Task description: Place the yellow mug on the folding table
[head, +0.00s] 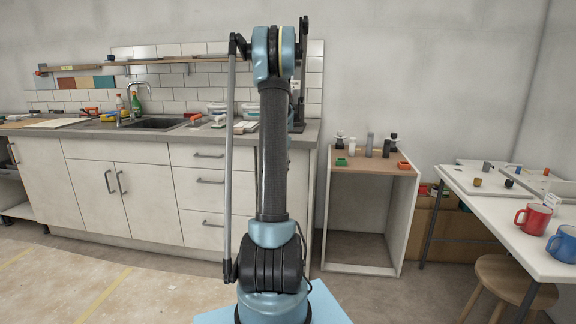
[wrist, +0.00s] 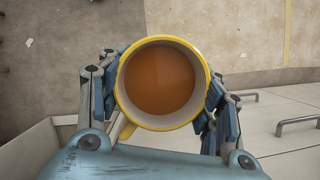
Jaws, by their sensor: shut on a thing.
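The yellow mug (wrist: 158,80) is in the wrist view, seen from above through its open top. Its inside is pale at the wall and brown at the bottom. My gripper (wrist: 161,88) is shut on it, with blue-grey fingers against its left and right sides. The mug's handle points down-left in that view. A white-topped table with thin dark legs, which looks like the folding table (head: 491,207), stands at the right edge of the head view. In the head view my arm hides the gripper and the mug.
A red mug (head: 533,219) and a blue mug (head: 563,243) stand near the table's front right. Small items lie on boards at its back. A stool (head: 508,277) is beneath it. An open cabinet (head: 366,210) stands left of it. A kitchen counter (head: 148,133) runs along the left wall.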

